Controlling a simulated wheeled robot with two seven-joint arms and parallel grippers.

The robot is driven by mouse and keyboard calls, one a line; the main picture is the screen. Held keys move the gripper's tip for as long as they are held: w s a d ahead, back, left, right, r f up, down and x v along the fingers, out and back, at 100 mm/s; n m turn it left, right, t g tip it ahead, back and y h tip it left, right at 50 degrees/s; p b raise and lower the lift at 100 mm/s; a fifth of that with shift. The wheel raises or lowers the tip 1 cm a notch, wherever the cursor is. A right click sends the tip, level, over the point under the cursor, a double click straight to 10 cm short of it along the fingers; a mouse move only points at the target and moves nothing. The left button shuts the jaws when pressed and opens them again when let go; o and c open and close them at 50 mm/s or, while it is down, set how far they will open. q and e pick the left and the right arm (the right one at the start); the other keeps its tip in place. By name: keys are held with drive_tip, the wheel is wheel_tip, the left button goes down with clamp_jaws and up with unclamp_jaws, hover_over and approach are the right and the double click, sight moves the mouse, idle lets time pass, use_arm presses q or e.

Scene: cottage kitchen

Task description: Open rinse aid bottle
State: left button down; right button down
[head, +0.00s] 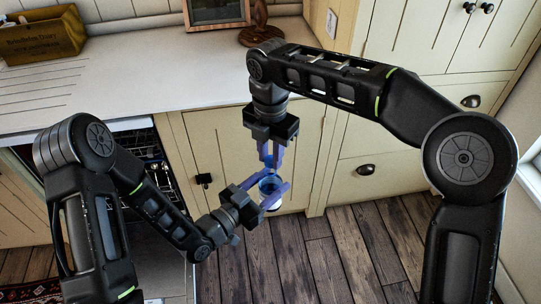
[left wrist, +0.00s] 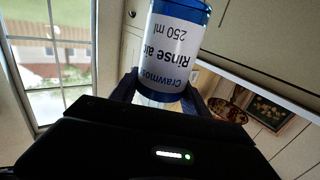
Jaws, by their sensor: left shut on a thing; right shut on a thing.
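The rinse aid bottle (head: 271,187) is blue with a white label and is held in the air in front of the cream cabinet. In the left wrist view the bottle (left wrist: 172,50) fills the upper middle, its label reading "Rinse aid 250 ml" upside down. My left gripper (head: 267,194) is shut around the bottle's body from the left. My right gripper (head: 270,158) points down from above and is shut on the small blue cap (head: 269,162) at the bottle's top. The fingers partly hide the cap, and I cannot tell whether it still touches the bottle's neck.
A pale countertop (head: 150,75) lies behind, with a wooden box (head: 42,36) and a picture frame (head: 216,12) on it. An open dishwasher (head: 150,160) is at the left, beside my left arm. Cream cabinets and drawers (head: 375,165) stand behind. The plank floor (head: 330,260) is clear.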

sight(271, 159)
drive_tip(key=shift+r, duration=0.1)
drive_tip(key=shift+r, duration=1.9)
